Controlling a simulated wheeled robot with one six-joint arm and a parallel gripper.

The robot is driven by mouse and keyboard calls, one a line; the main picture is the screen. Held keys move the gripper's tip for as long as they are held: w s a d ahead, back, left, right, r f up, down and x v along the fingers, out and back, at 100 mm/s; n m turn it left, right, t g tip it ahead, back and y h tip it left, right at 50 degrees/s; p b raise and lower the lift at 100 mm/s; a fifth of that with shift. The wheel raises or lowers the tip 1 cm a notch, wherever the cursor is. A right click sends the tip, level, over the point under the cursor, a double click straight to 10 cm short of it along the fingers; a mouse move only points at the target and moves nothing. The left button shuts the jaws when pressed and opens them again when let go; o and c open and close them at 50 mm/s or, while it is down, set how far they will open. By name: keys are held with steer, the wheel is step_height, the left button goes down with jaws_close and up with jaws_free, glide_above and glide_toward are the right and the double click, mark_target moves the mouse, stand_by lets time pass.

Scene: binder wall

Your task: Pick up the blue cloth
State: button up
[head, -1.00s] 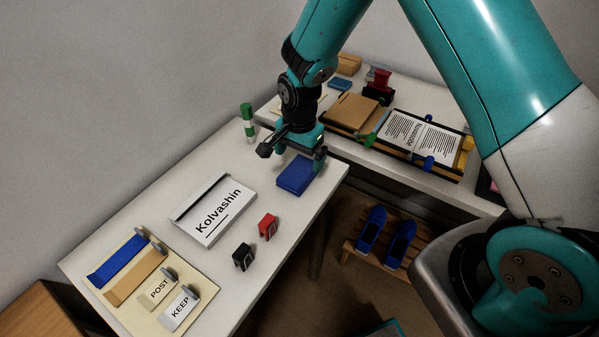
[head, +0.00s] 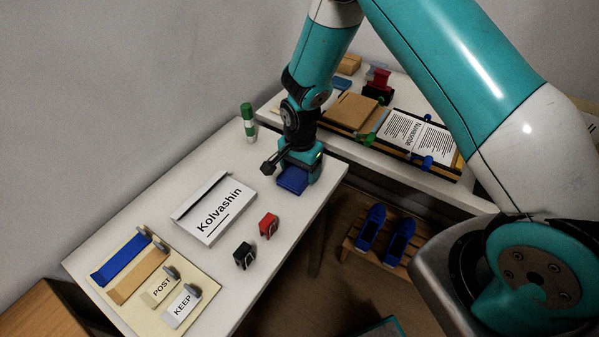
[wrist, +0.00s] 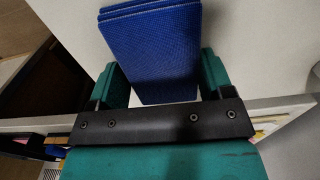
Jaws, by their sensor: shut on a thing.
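The blue cloth (head: 292,181) is a folded pad at the far right end of the white table, partly hidden under my gripper in the head view. In the wrist view the folded blue cloth (wrist: 155,50) lies between the two teal fingers, with its stacked layers showing at the far edge. My gripper (head: 298,178) is down at the tabletop, and it also shows in the wrist view (wrist: 160,85). It is shut on the blue cloth. I cannot tell whether the cloth touches the table.
A white Kolvashin binder (head: 214,208), a red clip (head: 268,226) and a black clip (head: 243,255) lie nearer on the white table (head: 150,205). A green-and-white cylinder (head: 248,122) stands behind. Blue slippers (head: 386,235) sit on a low rack.

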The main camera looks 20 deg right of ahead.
mark_target(300, 169)
step_height(300, 169, up, 20)
steer(key=shift+b, duration=0.45)
steer(key=shift+o, duration=0.4)
